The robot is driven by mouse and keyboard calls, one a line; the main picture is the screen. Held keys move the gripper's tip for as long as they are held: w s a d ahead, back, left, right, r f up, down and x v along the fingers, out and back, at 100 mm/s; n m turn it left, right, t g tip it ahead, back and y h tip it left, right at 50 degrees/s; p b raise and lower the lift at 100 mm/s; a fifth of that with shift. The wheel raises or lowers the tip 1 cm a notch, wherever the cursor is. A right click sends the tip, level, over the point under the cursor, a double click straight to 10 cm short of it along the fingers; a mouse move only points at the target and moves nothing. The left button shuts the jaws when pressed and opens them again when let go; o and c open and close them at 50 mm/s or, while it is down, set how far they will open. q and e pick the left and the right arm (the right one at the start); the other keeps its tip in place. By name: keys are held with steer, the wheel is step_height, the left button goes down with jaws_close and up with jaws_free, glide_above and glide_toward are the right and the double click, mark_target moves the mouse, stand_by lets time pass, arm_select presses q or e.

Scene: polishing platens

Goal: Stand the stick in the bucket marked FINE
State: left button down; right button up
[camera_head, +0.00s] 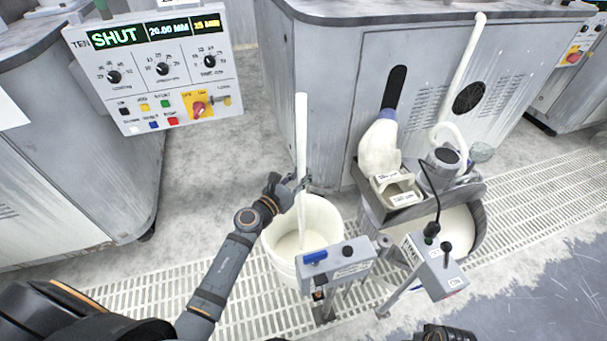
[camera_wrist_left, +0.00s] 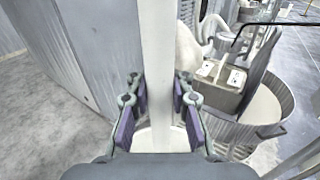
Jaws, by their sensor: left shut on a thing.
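The stick (camera_head: 301,130) is a long white bar, standing nearly upright. My left gripper (camera_head: 297,184) is shut on it; in the left wrist view the purple-padded fingers (camera_wrist_left: 159,98) are on both sides of the stick (camera_wrist_left: 158,40). The lower part of the stick is inside the outline of a white bucket (camera_head: 332,218). I cannot tell if its end touches the bottom. I can read no FINE mark on this bucket. A second round bucket (camera_head: 477,240) stands to the right, partly hidden by a tray.
A grey control box (camera_head: 333,262) stands in front of the white bucket, and another (camera_head: 436,265) before the second one. A tray with pale blocks (camera_head: 405,211) and a white hose (camera_head: 463,70) are at the right. A machine cabinet (camera_head: 318,75) is behind. A panel (camera_head: 150,70) reads SHUT.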

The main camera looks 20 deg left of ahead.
arm_select(q)
steer(key=c, duration=1.1)
jaws_free()
steer(key=v, duration=1.2)
steer(key=shift+f, duration=0.1)
